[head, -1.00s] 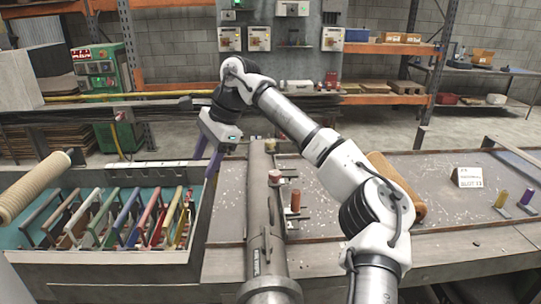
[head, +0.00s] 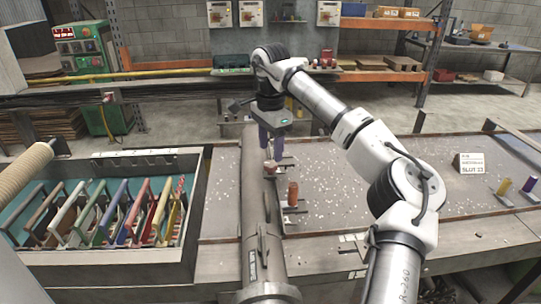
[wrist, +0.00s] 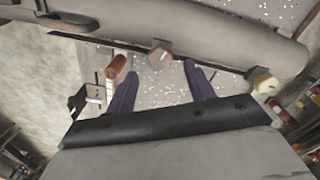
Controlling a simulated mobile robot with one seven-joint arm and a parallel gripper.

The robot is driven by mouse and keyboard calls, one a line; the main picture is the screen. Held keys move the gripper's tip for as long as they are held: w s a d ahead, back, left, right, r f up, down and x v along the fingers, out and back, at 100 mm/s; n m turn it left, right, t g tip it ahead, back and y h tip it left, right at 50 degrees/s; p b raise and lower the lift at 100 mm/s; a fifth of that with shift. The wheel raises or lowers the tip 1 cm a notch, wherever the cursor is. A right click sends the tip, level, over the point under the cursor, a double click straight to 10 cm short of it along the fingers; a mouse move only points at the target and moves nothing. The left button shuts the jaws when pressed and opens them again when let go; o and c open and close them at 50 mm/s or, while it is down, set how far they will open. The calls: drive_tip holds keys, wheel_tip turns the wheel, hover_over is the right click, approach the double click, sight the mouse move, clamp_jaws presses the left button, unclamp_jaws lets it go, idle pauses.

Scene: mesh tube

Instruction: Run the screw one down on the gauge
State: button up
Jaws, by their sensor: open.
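A long grey tube (head: 257,215) runs front to back along the bench. A small reddish-brown capped piece (head: 270,168) stands at its right side; it also shows in the wrist view (wrist: 160,56). A copper-coloured cylinder (head: 293,193) stands upright on a small bracket to the right of the tube. It shows at the left in the wrist view (wrist: 115,68). My gripper (head: 271,155) points down just above the reddish-brown piece. Its purple fingers (wrist: 162,80) are apart, with that piece beyond the gap between them and nothing held. I cannot tell which piece is the screw one.
A bin of coloured frames (head: 110,205) sits at the left, with a ribbed hose (head: 35,170) beside it. White specks cover the grey bench surface.

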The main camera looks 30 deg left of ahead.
sight(270, 164)
drive_tip(key=shift+f+p, duration=0.45)
drive_tip(key=shift+f, duration=1.7)
drive_tip(key=shift+c, duration=0.2)
drive_tip(key=c, duration=0.9)
